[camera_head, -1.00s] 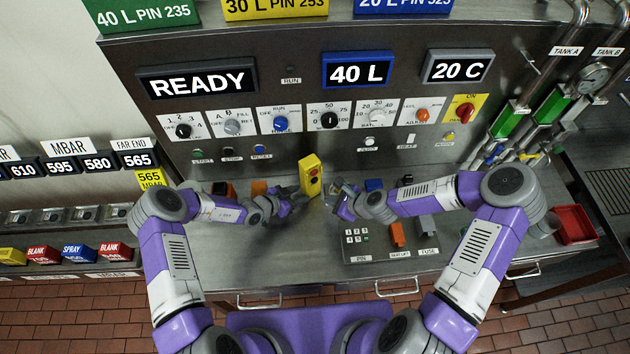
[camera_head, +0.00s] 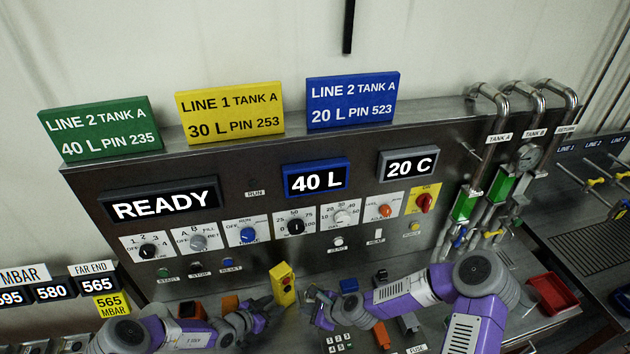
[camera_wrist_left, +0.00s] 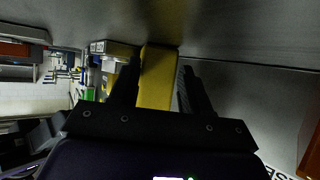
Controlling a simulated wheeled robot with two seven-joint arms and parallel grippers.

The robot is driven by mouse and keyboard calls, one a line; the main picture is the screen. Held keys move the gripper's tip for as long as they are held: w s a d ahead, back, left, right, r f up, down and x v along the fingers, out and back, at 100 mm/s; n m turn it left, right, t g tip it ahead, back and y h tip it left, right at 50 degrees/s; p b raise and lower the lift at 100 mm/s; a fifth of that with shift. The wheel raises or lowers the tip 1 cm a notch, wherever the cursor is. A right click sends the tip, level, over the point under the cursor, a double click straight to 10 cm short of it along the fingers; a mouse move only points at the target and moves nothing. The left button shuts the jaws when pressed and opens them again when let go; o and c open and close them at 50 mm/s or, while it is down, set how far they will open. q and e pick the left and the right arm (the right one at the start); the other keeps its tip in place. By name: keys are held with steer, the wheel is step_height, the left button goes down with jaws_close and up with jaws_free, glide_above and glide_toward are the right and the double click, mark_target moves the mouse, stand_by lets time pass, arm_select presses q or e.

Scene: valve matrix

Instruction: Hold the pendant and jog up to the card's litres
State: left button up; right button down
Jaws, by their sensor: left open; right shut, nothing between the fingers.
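The yellow pendant (camera_head: 284,285) stands upright on the bench, with a red and a dark button on its face. My left gripper (camera_head: 272,313) is just in front of it. In the left wrist view, the open fingers lie on either side of the yellow pendant body (camera_wrist_left: 160,78); I cannot tell whether they touch it. My right gripper (camera_head: 312,312) is shut and empty, right of the pendant. Three cards stand on the panel top: green (camera_head: 101,131) 40 L PIN 235, yellow (camera_head: 230,114) 30 L PIN 253, blue (camera_head: 351,102) 20 L PIN 523. The blue-framed display (camera_head: 317,179) reads 40 L.
The panel also shows a READY display (camera_head: 164,206) and a 20 C display (camera_head: 407,166) above a row of knobs. A red tray (camera_head: 551,293) lies at the right. An orange block (camera_head: 230,303) sits near my left gripper.

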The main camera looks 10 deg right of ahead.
arm_select(q)
steer(key=o, duration=0.9)
